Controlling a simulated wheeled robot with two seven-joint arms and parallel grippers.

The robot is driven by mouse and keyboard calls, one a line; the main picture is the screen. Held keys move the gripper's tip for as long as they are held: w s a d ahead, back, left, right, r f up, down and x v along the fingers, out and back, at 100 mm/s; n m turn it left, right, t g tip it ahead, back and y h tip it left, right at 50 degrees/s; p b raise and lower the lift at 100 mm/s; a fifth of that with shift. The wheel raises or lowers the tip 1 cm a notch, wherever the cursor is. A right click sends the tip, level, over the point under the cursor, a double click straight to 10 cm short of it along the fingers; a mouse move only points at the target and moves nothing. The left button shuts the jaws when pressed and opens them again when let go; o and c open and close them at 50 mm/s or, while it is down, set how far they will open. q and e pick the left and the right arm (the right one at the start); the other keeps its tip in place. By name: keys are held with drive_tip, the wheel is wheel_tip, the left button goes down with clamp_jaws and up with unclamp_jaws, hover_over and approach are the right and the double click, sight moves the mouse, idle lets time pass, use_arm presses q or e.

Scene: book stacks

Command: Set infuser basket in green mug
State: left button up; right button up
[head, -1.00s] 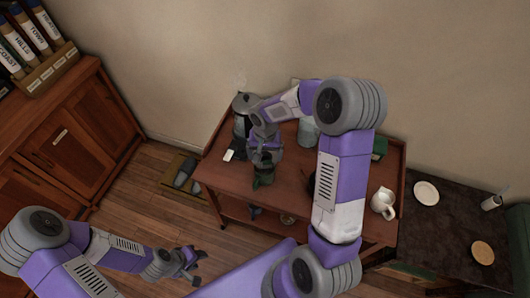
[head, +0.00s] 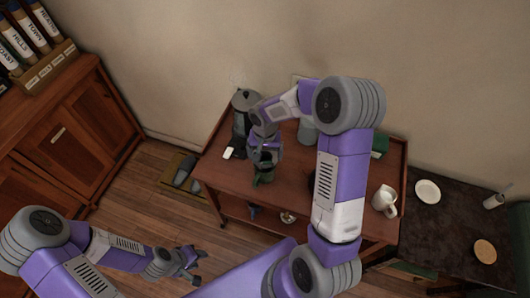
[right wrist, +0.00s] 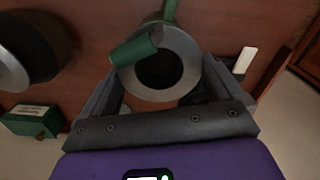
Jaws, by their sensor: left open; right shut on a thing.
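The infuser basket (right wrist: 184,82) is a grey metal ring with a dark inside and a green tab (right wrist: 133,48). My right gripper (right wrist: 162,72) is shut on it, one finger on each side. The green mug (head: 263,179) stands on the wooden cart, right under my right gripper (head: 264,155) in the head view. A green handle (right wrist: 170,9) shows beyond the ring in the right wrist view; the mug's body is mostly hidden. I cannot tell whether the basket is inside the mug or just above it. My left gripper (head: 190,266) is open and empty, over the floor.
The cart top (head: 218,172) also bears a grey pot (head: 243,103) at the back left, a white card (head: 229,153) and a white pitcher (head: 384,198). A green box (right wrist: 33,121) lies at the left in the right wrist view. A dark counter (head: 450,225) stands at the right.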

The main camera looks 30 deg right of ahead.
drive_tip(key=shift+f, duration=0.1)
drive_tip(key=shift+f+b, duration=1.55)
drive_tip(key=shift+f, duration=0.05)
drive_tip(key=o, duration=0.7)
drive_tip(key=shift+r+p, duration=2.9)
drive_tip(key=shift+r, duration=1.15)
